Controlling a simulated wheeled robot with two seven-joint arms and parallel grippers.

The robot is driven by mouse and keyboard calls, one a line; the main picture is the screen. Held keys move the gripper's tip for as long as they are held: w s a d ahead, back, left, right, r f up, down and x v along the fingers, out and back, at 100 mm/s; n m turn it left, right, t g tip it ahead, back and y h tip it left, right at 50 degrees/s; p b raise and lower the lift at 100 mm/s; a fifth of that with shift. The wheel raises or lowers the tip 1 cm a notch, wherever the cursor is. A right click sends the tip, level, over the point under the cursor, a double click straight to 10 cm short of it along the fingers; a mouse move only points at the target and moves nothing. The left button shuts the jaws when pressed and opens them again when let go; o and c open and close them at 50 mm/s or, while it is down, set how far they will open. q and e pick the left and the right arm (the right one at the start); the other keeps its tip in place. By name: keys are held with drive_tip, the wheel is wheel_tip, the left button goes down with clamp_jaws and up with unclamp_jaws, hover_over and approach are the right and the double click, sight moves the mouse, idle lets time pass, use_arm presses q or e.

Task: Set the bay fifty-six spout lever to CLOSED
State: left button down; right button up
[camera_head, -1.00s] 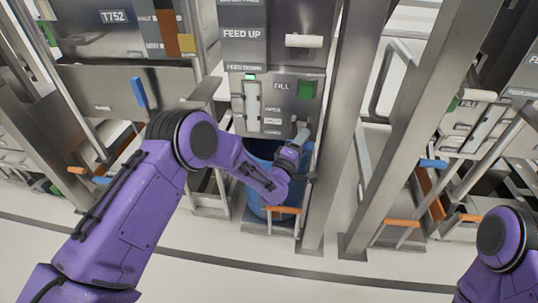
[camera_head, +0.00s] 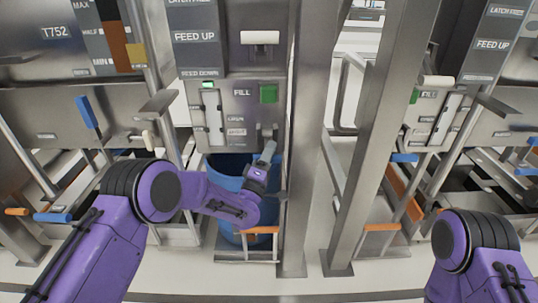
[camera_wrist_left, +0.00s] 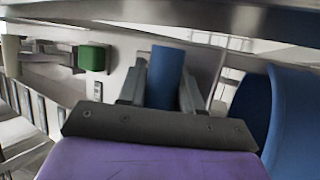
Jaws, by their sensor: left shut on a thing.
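My left gripper (camera_head: 267,146) is in front of the lower right of the middle bay's panel (camera_head: 238,105), below the green FILL button (camera_head: 268,93). In the left wrist view the left gripper (camera_wrist_left: 162,92) is shut on a blue cylindrical handle (camera_wrist_left: 166,75), which looks like the spout lever's grip. Its joint is hidden, and I cannot tell its setting. Two small labels (camera_head: 236,125) are left of the gripper, too small to read surely. The bay number cannot be read. My right gripper is out of view; only my right arm shows.
A blue bin (camera_head: 226,167) stands under the panel, close to my left wrist. An orange-topped rail (camera_head: 262,230) is at its front. Steel posts (camera_head: 308,150) stand to the right. A neighbouring bay with a blue handle (camera_head: 87,112) is at left. The floor in front is clear.

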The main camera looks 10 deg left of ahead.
use_arm(q)
drive_tip(key=c, duration=0.8)
unclamp_jaws()
drive_tip(key=shift+d, duration=0.1)
drive_tip(key=shift+c, duration=0.2)
drive_tip(key=p+v, duration=0.1)
drive_tip(key=v, duration=0.9)
drive_tip(key=shift+s, duration=0.25)
drive_tip(key=shift+f, duration=0.15)
